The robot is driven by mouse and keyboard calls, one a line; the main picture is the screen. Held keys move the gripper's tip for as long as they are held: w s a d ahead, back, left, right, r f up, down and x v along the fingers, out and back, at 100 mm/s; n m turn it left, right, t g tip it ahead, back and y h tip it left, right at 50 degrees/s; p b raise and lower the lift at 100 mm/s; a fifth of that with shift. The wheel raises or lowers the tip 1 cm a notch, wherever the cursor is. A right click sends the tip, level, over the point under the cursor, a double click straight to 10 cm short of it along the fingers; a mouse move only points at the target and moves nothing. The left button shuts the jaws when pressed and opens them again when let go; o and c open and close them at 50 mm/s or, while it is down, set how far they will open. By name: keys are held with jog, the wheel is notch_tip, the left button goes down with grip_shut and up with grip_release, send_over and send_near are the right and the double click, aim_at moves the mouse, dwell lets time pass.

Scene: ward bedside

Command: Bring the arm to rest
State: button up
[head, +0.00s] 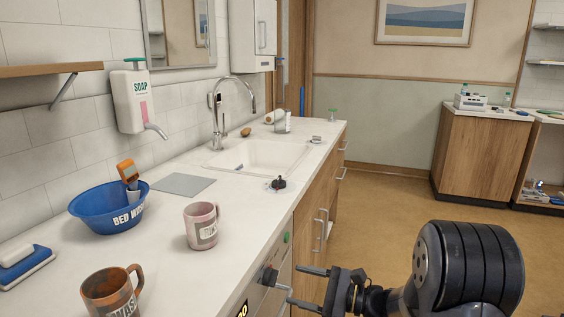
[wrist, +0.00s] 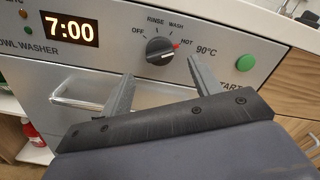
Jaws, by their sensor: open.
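My gripper (head: 293,283) is at the front of the bowl washer, below the counter edge. Its two fingers are apart with nothing between them. In the wrist view my gripper (wrist: 160,68) has one finger on each side below the dark dial (wrist: 159,51), apparently short of it. The dial's red mark points to the upper right, near HOT. The dial (head: 268,275) also shows at the washer's front in the head view. The black arm joint (head: 468,265) at the lower right is mine.
The counter (head: 240,215) carries a blue bowl (head: 108,208), a pink mug (head: 201,226), a brown mug (head: 112,293) and a sink (head: 258,155). The washer's bar handle (wrist: 75,100) lies below my fingers' left side. Open floor (head: 385,200) lies to the right.

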jog(key=shift+n, duration=0.3)
jog(key=x, duration=0.2)
jog(key=b+x, duration=0.1)
jog(key=x, duration=0.2)
jog(key=shift+w+a+f, duration=0.1)
jog(key=shift+a+f, duration=0.15)
jog(key=shift+a, duration=0.1)
jog(key=n+b, duration=0.5)
jog(key=shift+d+b, duration=0.1)
jog(key=shift+b, duration=0.2)
jog(key=n+b, duration=0.4)
jog(key=n, duration=0.2)
jog(key=shift+b, duration=0.4)
jog(key=n+b, duration=0.1)
jog(key=n, duration=0.4)
jog(key=n+b, duration=0.2)
jog(key=n, duration=0.3)
jog(key=shift+r+n+b, duration=0.25)
jog(key=shift+n+b, duration=0.05)
jog(key=shift+n, duration=0.1)
